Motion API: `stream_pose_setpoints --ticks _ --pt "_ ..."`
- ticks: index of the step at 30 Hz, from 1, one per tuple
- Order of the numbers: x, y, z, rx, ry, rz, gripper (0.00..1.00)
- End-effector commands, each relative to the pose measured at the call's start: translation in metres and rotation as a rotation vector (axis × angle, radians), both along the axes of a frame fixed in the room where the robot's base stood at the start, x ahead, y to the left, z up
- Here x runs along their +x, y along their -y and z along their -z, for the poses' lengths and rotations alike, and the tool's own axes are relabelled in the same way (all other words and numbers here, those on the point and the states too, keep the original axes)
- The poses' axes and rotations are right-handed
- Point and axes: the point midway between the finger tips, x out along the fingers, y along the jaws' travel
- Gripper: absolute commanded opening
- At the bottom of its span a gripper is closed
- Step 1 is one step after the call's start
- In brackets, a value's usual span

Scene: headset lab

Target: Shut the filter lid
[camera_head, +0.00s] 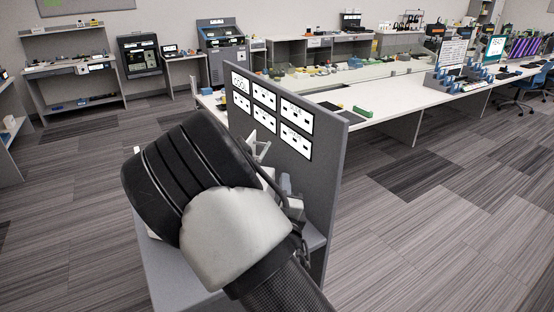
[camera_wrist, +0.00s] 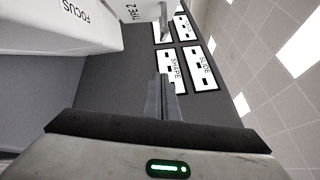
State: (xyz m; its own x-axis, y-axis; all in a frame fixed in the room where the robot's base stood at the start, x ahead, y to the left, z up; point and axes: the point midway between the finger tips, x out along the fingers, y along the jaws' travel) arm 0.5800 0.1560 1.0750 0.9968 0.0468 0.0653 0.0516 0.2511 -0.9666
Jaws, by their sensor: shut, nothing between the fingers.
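In the wrist view my gripper (camera_wrist: 163,82) is shut and empty, its fingers pointing toward a grey upright panel with white labels. A white body marked FOCUS (camera_wrist: 70,25) fills the upper left, to the left of the fingertips and apart from them in the picture. In the head view my arm hides most of the device and of my gripper.
The grey panel (camera_head: 334,165) with several white labels stands upright behind my arm. A grey work surface (camera_head: 170,272) lies below my arm. Long white benches (camera_head: 395,95) with small items stand beyond the panel. The carpet at right is clear.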

Motion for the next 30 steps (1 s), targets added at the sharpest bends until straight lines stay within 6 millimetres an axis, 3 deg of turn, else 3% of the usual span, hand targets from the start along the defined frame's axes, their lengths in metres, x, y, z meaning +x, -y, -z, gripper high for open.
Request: stream_pose_setpoints --ticks 14,21,30 --pt "0.094 -0.008 -0.008 -0.005 -0.002 -0.003 0.00" --pt "0.097 -0.037 -0.015 -0.003 -0.003 -0.001 0.00" --pt "0.098 -0.042 -0.016 -0.001 -0.003 0.001 0.00"
